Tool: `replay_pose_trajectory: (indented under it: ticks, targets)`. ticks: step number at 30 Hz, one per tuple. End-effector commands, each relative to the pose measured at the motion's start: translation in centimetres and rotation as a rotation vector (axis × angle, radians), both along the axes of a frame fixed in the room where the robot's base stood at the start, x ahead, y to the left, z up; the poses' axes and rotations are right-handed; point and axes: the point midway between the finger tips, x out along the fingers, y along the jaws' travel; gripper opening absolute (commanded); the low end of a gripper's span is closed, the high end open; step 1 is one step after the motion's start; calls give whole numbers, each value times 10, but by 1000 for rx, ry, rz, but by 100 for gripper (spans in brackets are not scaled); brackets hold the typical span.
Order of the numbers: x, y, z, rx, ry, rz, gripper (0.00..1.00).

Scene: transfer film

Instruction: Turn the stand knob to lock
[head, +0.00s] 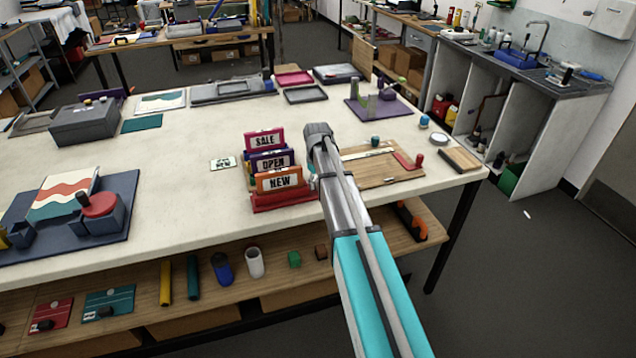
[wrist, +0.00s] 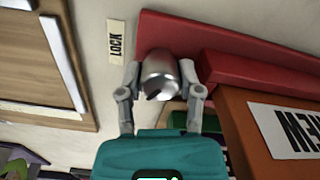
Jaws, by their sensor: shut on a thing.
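The sign stand has a red base (head: 285,200) and holds SALE, OPEN and NEW signs on the worktable in the head view. Its base also shows at the top of the wrist view (wrist: 225,42). A silver knob (wrist: 158,82) sits beside the red base, with a dark mark on its lower edge. A LOCK label (wrist: 116,42) lies up and left of the knob. My gripper (wrist: 160,68) is shut on the knob, one finger on each side. In the head view my arm hides the knob and the fingertips.
The NEW sign (wrist: 285,128) stands close to the right of my gripper in the wrist view. A wooden board (head: 375,170) with a red-handled piece lies right of the stand. A small card (head: 223,162) lies left of it, with bare tabletop around.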

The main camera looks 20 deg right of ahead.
Motion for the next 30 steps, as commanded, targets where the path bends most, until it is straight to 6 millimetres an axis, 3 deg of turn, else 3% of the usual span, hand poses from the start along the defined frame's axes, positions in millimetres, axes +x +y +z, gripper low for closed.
replay_pose_trajectory:
  ticks: [30]
  targets:
    - [0, 0, 0, 0, 0, -925, 0]
